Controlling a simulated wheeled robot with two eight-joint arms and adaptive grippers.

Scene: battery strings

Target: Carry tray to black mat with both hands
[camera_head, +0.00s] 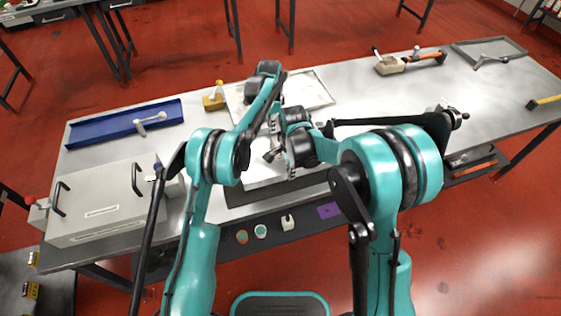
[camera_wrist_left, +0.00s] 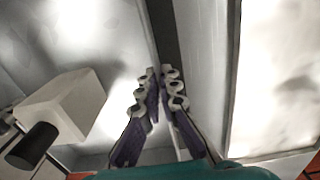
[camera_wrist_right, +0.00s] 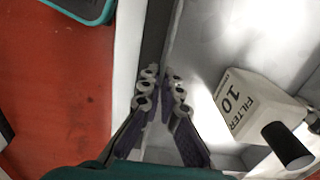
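The pale grey tray (camera_head: 262,172) lies across the middle of the table near its front edge, largely hidden by my arms. A white filter box with a black cap (camera_wrist_right: 250,105) stands in it, marked "FILTER 10". My left gripper (camera_wrist_left: 161,80) is closed around the tray's far wall. My right gripper (camera_wrist_right: 160,78) is closed around its near wall.
A shallow pale tray (camera_head: 312,90) lies behind. A blue tray (camera_head: 90,131) and a large grey case (camera_head: 105,205) occupy the left. A tool with an orange handle (camera_head: 425,58) and a dark-rimmed tray (camera_head: 510,45) lie back right. The table's right side (camera_head: 490,100) has clear room.

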